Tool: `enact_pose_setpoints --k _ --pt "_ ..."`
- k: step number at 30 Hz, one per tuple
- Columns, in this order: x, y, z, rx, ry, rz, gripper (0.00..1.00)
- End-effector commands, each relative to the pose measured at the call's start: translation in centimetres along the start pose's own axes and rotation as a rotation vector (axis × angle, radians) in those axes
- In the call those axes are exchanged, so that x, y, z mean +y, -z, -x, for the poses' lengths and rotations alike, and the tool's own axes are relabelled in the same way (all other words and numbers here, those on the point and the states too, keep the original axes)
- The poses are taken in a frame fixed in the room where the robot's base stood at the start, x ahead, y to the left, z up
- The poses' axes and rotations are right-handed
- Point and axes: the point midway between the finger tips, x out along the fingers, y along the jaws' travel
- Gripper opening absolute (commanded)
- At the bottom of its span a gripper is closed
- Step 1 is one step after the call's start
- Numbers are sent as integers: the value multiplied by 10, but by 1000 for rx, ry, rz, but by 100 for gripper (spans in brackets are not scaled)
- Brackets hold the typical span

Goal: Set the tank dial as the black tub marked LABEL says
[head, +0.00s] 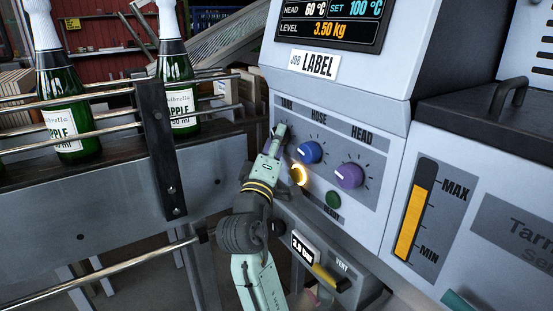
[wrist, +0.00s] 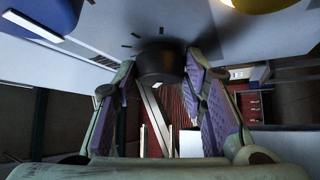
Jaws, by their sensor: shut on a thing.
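The tank dial shows in the wrist view as a dark round knob (wrist: 160,62) on the pale panel. My gripper (wrist: 162,85) is shut on it, with a purple-padded finger on each side. In the head view my gripper (head: 279,134) reaches the panel below the TANK label and hides the dial and its pointer, so its setting cannot be read. A white sign (head: 315,65) above the panel reads JOB LABEL. The display (head: 331,20) shows HEAD 60 °C, SET 100 °C and LEVEL 3.50 kg. I see no black tub marked LABEL.
The blue HOSE dial (head: 309,152) and purple HEAD dial (head: 349,176) sit right of my gripper. A lit yellow lamp (head: 298,174) and green button (head: 333,199) are below. Bottles (head: 68,118) stand behind conveyor rails at left. A level gauge (head: 414,211) is at right.

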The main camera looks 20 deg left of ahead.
Motion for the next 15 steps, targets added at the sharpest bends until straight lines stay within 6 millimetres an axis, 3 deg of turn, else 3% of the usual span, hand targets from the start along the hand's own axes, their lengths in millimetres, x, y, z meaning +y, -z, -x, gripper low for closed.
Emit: enact_pose_setpoints --k 1,15 --pt "-6 -1 2 1 -16 -16 11" --pt "-2 0 0 0 -82 -84 11"
